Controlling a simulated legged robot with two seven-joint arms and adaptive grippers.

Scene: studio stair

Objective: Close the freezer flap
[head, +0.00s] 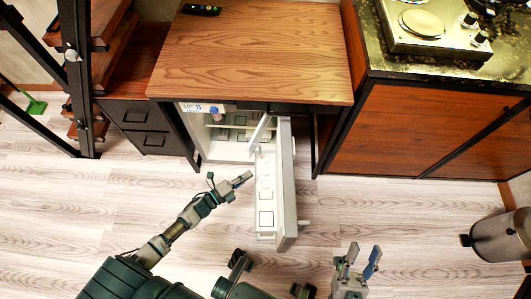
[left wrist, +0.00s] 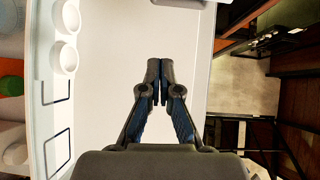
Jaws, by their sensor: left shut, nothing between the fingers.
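The small white fridge (head: 232,150) stands under the wooden worktop with its door (head: 287,185) swung open toward me. A small white flap (head: 260,131) stands open at the fridge's upper opening, close to the door's hinge side. My left gripper (head: 247,178) is shut and empty, just left of the open door and in front of the fridge opening. In the left wrist view its fingertips (left wrist: 160,68) are together before a broad white panel (left wrist: 105,60); I cannot tell whether they touch it. My right gripper (head: 362,258) is open and empty, low and right of the door.
The wooden worktop (head: 255,50) overhangs the fridge. A dark drawer unit (head: 142,125) stands to its left and a wooden cabinet (head: 400,130) to its right. A bin (head: 498,237) stands at the far right. The floor (head: 70,210) at left is clear.

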